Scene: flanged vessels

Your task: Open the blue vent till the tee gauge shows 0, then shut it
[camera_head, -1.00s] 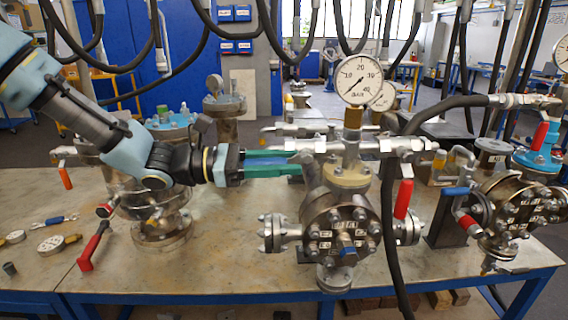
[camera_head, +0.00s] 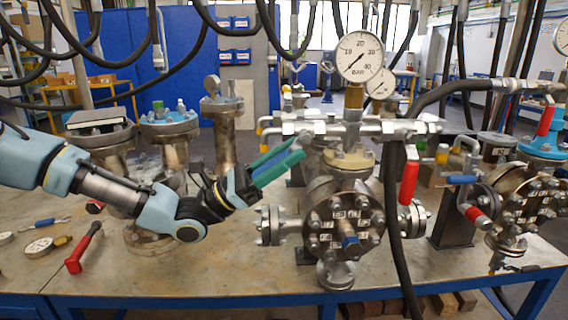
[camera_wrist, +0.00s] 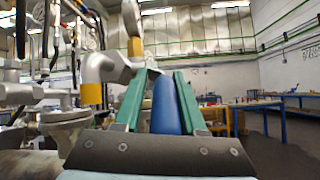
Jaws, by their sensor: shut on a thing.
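The tee gauge (camera_head: 360,57) is a white dial marked to 40 bar, above the tee on the middle vessel (camera_head: 343,222). Its dark needle points to the lower left, near the 0 end; the exact reading is too small to tell. My gripper (camera_head: 285,157) has green fingers slanting up to the right, just left of the tee's pipework. In the wrist view my gripper (camera_wrist: 163,98) is shut on the blue vent handle (camera_wrist: 165,108), which lies between the two fingers.
A red-handled valve (camera_head: 409,182) and a black hose (camera_head: 391,220) stand right of the tee. Another flanged vessel (camera_head: 520,205) is at the right.

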